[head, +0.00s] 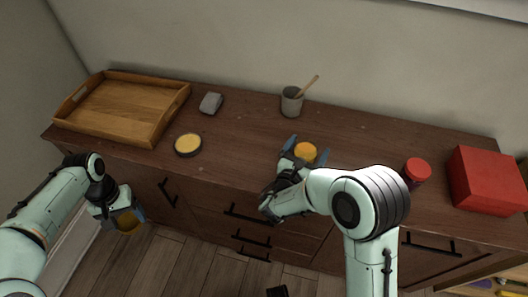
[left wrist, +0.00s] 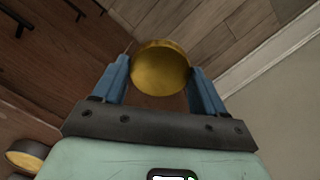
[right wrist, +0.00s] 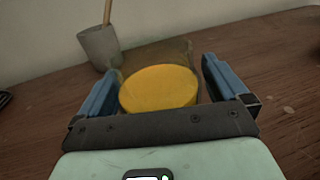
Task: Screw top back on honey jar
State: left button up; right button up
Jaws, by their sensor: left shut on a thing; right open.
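A round gold lid (left wrist: 160,68) is held between the blue fingers of my left gripper (left wrist: 160,85). In the head view the left gripper (head: 126,218) hangs in front of the dresser, over the floor, with the lid (head: 128,222). The honey jar (head: 305,152) stands on the dresser top, its round orange-yellow top face showing. My right gripper (head: 306,154) is open, with a finger on each side of the jar. The right wrist view shows the jar (right wrist: 158,88) between the spread fingers, with a gap by the right finger. The jar's lower body is mostly hidden.
On the dresser (head: 240,150) stand a wooden tray (head: 115,125), a grey block (head: 211,103), a dark round tin with a yellow face (head: 188,145), a grey cup with a wooden stick (head: 291,103), a red-lidded jar (head: 416,170) and a red box (head: 488,180). Bare top lies between tin and jar.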

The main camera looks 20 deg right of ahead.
aim_at(309, 144)
jog(key=shift+c, duration=0.3)
jog(key=c, duration=1.2)
jog(key=shift+c, duration=0.2)
jog(key=shift+r, duration=0.15)
pick_arm(q)
notch_tip(309, 144, up, 5)
jog(key=p, duration=0.4)
jog(key=shift+w, duration=0.1)
pick_arm(e)
notch_tip(309, 144, up, 20)
jog(key=o, duration=0.6)
jog(key=c, duration=0.8)
jog(key=shift+o, duration=0.2)
